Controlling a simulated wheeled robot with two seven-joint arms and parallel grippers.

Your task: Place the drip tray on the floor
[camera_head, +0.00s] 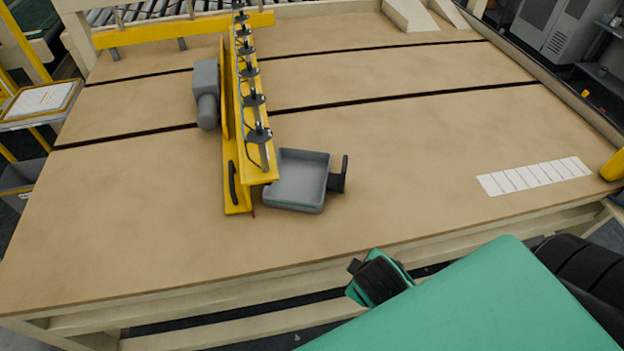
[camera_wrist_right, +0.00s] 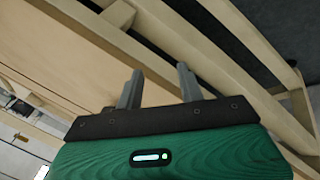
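The drip tray (camera_head: 297,196) is a shallow grey square tray with a dark bracket-like handle (camera_head: 338,176) on its right side. It sits on the brown table top (camera_head: 400,150), beside the near end of a yellow beam. My right gripper (camera_wrist_right: 160,88) has its two grey fingers apart with nothing between them, with wooden table framing behind them. In the head view a green and black part of my arm (camera_head: 380,278) shows off the table's front edge, apart from the tray. My left gripper is not in view.
The yellow beam (camera_head: 232,187) with a row of black clamps runs across the table, with a grey motor (camera_head: 206,95) on its left. A white label strip (camera_head: 535,176) lies at right. Dark floor (camera_head: 300,338) shows below the wooden frame. The table's front is clear.

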